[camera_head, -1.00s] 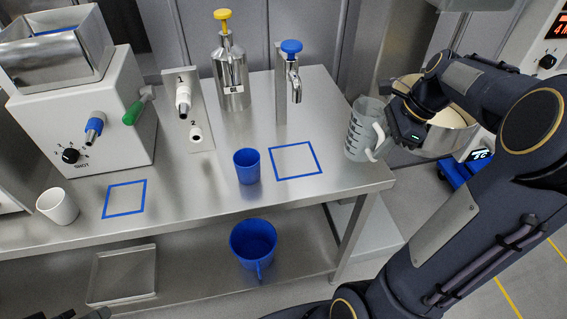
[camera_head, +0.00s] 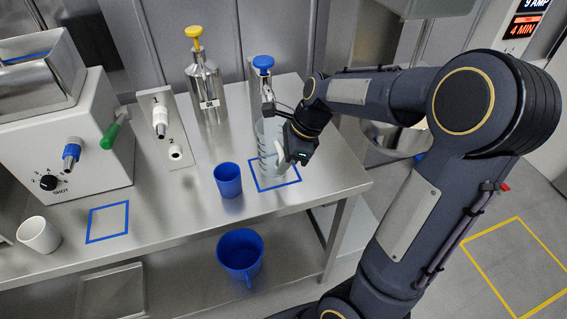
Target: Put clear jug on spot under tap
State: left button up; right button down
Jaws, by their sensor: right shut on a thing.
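The clear jug (camera_head: 268,150) with dark graduation marks is upright at the blue-outlined square (camera_head: 290,180) below the blue-knobbed tap (camera_head: 263,68). Its base appears within the outline; I cannot tell whether it touches the table. My right gripper (camera_head: 288,145) is shut on the jug's handle, on the jug's right side. My left gripper is not in view.
A blue cup (camera_head: 228,180) stands close left of the square. A steel bottle with a yellow knob (camera_head: 206,88) stands behind. A white cup (camera_head: 39,235) and another blue square (camera_head: 108,222) are at left. A blue jug (camera_head: 240,252) sits on the lower shelf.

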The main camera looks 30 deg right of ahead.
jog(key=shift+f, duration=0.6)
jog(key=c, duration=1.4)
grip_release()
jog(key=shift+f, duration=0.15)
jog(key=shift+c, duration=0.2)
